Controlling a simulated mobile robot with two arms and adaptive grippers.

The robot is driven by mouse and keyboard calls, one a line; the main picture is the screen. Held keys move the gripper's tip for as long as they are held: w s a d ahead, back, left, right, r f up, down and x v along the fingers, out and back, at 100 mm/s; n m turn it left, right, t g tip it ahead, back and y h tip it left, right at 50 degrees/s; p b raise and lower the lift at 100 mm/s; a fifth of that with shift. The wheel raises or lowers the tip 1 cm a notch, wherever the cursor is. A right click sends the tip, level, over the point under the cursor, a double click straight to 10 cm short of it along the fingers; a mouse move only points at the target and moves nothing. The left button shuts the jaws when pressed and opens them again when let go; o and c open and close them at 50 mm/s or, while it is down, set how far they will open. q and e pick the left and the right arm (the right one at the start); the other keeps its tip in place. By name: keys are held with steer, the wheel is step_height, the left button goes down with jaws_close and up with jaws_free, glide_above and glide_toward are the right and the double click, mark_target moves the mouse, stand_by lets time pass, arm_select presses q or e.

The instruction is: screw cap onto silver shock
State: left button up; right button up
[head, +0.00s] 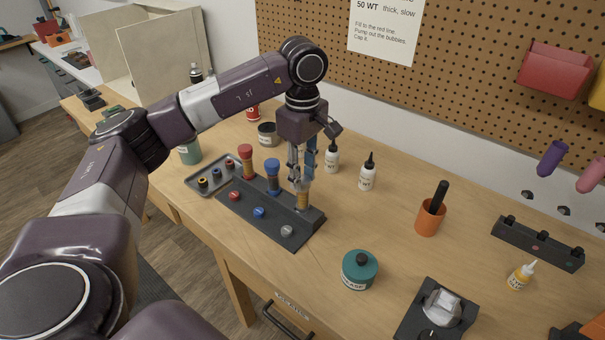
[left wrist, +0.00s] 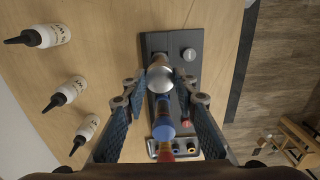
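The silver shock (head: 302,198) stands at the right end of the dark shock stand (head: 310,221), with an amber body. A round silver cap (left wrist: 160,80) shows over its top in the left wrist view; whether it is seated cannot be told. My left gripper (head: 301,172) points down over this shock. In the left wrist view its fingers (left wrist: 159,88) stand apart on both sides of the silver cap, with gaps showing. The blue shock (head: 272,176) and red shock (head: 246,160) stand farther left in the same stand. My right gripper is not in view.
A grey tray (head: 190,186) with small parts lies left of the stand. White bottles (head: 368,174) stand behind. A teal jar (head: 360,272), an orange cup (head: 429,218) and a black rack (head: 540,244) are to the right. The bench is clear between the stand and the cup.

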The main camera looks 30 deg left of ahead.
arm_select(q)
steer(key=o, duration=0.6)
steer(key=shift+c, duration=0.2)
steer(key=shift+r, duration=0.1)
step_height(320, 180, up, 12)
